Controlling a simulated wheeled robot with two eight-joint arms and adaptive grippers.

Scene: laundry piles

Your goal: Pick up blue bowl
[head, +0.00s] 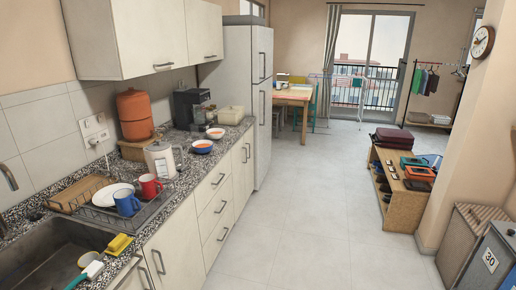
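A small bowl with a blue outside and orange-red inside (202,147) sits on the speckled kitchen counter (186,172), near the front edge and right of the white kettle (161,159). It looks upright, and nothing stands in front of it. A second bowl, white with a reddish inside (215,132), sits just behind it. Neither of my grippers shows in the head view.
A dish rack (104,218) holds a white plate (113,195), a blue mug (126,203) and a red mug (149,187). A coffee machine (191,106) stands behind the bowls. The floor (299,210) before the drawers is clear. A low wooden shelf (404,203) stands right.

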